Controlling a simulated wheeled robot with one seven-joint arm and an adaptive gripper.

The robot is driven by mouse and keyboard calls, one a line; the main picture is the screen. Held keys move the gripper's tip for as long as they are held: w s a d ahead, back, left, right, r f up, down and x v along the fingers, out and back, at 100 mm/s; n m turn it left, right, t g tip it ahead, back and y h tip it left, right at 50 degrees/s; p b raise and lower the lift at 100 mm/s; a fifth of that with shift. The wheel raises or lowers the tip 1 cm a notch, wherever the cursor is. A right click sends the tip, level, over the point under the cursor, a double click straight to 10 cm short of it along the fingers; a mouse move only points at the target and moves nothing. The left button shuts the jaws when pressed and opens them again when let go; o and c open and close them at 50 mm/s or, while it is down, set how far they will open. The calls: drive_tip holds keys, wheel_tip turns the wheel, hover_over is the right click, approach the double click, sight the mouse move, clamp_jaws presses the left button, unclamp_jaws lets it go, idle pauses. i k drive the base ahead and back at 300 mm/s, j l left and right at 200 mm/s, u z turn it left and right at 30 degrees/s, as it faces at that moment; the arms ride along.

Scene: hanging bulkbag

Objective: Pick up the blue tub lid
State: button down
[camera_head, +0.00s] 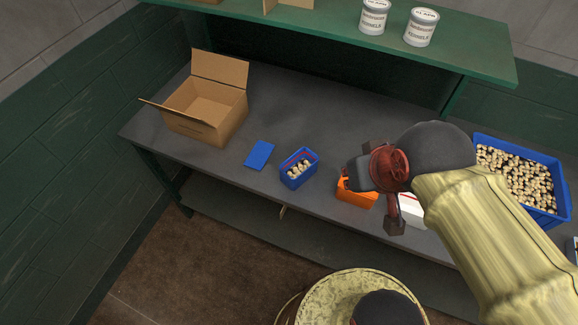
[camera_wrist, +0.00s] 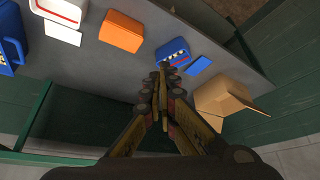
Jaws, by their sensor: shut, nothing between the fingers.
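The blue tub lid (camera_head: 259,155) lies flat on the grey bench, between the cardboard box and the small blue tub. It also shows in the wrist view (camera_wrist: 198,66), just right of the tub. The small blue tub (camera_head: 299,177) stands open with pale pieces inside. My gripper (camera_head: 352,174) is to the right of the tub and lid in the head view, over the area of the orange container. In the wrist view my gripper (camera_wrist: 162,74) has its fingertips together and empty, apart from the lid.
An open cardboard box (camera_head: 200,112) stands left of the lid. An orange container (camera_head: 355,196), a white and red box (camera_head: 411,209) and a large blue crate (camera_head: 567,190) line the right side. A green shelf (camera_head: 320,25) with two cans overhangs the back.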

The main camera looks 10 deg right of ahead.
sight(258, 157)
drive_tip(key=i+j, duration=0.15)
drive_tip(key=j, duration=0.2)
drive_tip(key=i+j, duration=0.15)
drive_tip(key=j, duration=0.2)
drive_tip(key=i+j, duration=0.15)
drive_tip(key=j, duration=0.2)
drive_tip(key=i+j, duration=0.15)
drive_tip(key=j, duration=0.2)
drive_tip(key=i+j, duration=0.15)
drive_tip(key=j, duration=0.2)
drive_tip(key=i+j+z, duration=0.1)
drive_tip(key=i+j, duration=0.1)
drive_tip(key=j, duration=0.1)
